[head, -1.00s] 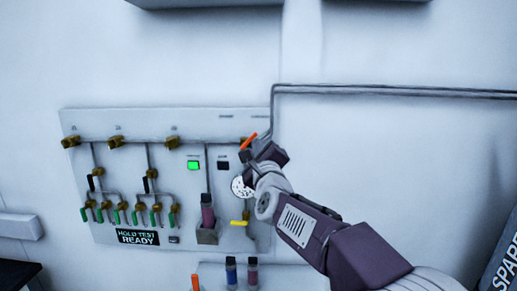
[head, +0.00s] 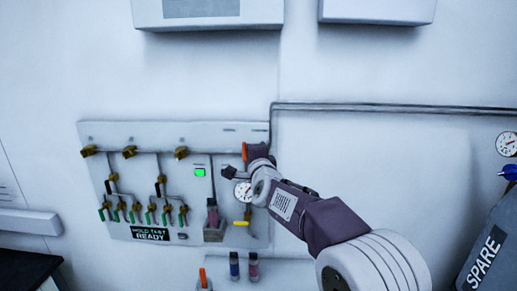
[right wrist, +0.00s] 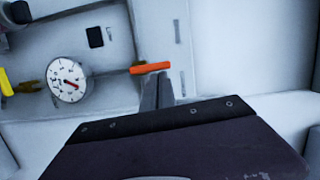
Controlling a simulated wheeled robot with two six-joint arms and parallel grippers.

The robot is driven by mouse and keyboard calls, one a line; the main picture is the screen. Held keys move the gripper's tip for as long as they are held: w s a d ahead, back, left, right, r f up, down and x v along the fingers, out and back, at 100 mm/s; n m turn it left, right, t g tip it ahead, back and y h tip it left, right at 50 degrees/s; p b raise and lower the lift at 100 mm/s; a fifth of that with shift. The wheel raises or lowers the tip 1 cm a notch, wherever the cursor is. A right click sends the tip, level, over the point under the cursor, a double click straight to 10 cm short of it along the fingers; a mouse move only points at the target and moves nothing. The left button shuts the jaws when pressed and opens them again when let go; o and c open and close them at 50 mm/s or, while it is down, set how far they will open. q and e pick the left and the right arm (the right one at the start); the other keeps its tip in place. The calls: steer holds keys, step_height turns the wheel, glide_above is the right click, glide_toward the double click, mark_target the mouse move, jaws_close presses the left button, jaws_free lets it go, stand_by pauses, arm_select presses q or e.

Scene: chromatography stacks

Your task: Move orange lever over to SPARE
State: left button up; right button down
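The orange lever (head: 244,151) is at the upper right of the white wall panel and stands about upright in the head view. In the right wrist view the lever (right wrist: 151,68) lies crosswise at the fingertips. My right gripper (head: 246,164) is at the lever, partly hidden by its own wrist in the head view. In the right wrist view its fingers (right wrist: 157,80) look closed together, with tips at or touching the lever's edge; I see no lever between them. Small labels above the lever are too small to read. My left gripper is not in view.
A round gauge (head: 243,191) and a yellow lever (head: 241,223) sit below the orange lever. Several green-handled valves line the panel's left. A green light (head: 200,172) is lit. A grey object marked SPARE (head: 485,255) stands at far right. Vials (head: 253,266) stand below the panel.

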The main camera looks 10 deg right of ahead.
steer(key=n+p, duration=0.1)
steer(key=p, duration=0.2)
steer(key=a+r+n+p, duration=0.1)
steer(key=n+p, duration=0.1)
steer(key=p, duration=0.1)
steer(key=n+g+p, duration=0.1)
steer(key=p, duration=0.1)
steer(key=shift+w+a+r+n+h+p, duration=0.2)
steer(key=shift+w+a+n+h+p, duration=0.1)
steer(key=shift+a+n+p, duration=0.1)
steer(key=p, duration=0.1)
steer(key=a+n+p, duration=0.1)
steer(key=shift+w+f+n+g+p, duration=0.15)
steer(key=shift+f+n+g+p, duration=0.15)
steer(key=shift+f, duration=0.05)
steer(key=shift+a, duration=0.1)
